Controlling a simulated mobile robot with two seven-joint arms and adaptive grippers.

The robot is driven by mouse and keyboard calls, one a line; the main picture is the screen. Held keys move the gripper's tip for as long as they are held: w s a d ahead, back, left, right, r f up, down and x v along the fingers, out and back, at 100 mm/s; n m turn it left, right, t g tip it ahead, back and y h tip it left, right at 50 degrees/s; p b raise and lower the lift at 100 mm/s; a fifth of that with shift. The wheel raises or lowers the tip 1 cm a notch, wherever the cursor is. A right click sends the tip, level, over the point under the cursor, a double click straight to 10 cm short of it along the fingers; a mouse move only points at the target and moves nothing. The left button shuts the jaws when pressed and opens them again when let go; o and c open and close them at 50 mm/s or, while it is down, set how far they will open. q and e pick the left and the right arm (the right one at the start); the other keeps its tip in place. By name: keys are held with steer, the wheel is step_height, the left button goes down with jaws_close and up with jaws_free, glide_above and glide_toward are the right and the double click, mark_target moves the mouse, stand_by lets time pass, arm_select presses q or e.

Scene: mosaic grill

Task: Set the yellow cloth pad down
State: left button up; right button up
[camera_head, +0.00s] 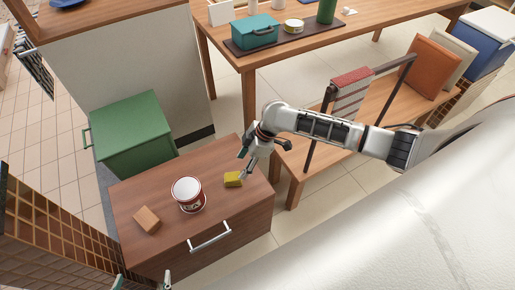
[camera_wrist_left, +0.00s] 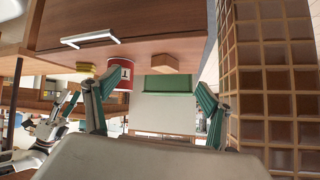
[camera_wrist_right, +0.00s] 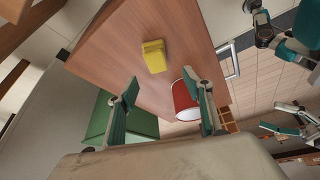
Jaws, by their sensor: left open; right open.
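The yellow cloth pad (camera_head: 233,179) lies on the right part of the wooden cabinet top (camera_head: 215,165). It also shows in the right wrist view (camera_wrist_right: 154,56), just beyond the fingertips, and small in the left wrist view (camera_wrist_left: 85,67). My right gripper (camera_head: 246,163) is open beside the pad, with nothing between its fingers (camera_wrist_right: 160,82). My left gripper (camera_head: 143,280) is at the bottom edge of the head view, in front of the cabinet. It is open and empty in the left wrist view (camera_wrist_left: 145,88).
A red can with a white top (camera_head: 187,192) stands mid-cabinet, left of the pad. A wooden block (camera_head: 147,220) lies further left. A drawer handle (camera_head: 210,238) sticks out in front. A green box (camera_head: 130,135) stands behind; a tiled wall (camera_head: 50,235) is at left.

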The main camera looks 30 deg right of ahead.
steer(key=s+a+f+m+t, duration=0.1)
steer(key=s+a, duration=0.1)
steer(key=a, duration=0.1)
steer(key=s+a+f+m+t+y, duration=0.1)
steer(key=s+a, duration=0.2)
steer(key=s+a+f+m+t, duration=0.1)
steer(key=s+a+f+t, duration=0.1)
steer(key=s+a, duration=0.1)
steer(key=shift+s+m+y, duration=0.2)
steer(key=shift+m+y, duration=0.2)
arm_select(q)
steer(key=r+p, duration=0.2)
steer(key=r, duration=0.1)
steer(key=w+r+p, duration=0.1)
steer(key=p, duration=0.1)
steer(key=shift+d+r, duration=0.15)
steer(key=shift+d, duration=0.1)
arm_select(e)
steer(key=s+d+r+m+t+h, duration=0.3)
steer(key=s+d+r+m+t, duration=0.1)
steer(key=s+d, duration=0.5)
step_height(320, 180, up, 2)
steer(key=s+m, duration=0.1)
steer(key=s, duration=0.1)
steer(key=shift+s+t+h, duration=0.3)
steer(key=shift+s+t, duration=0.1)
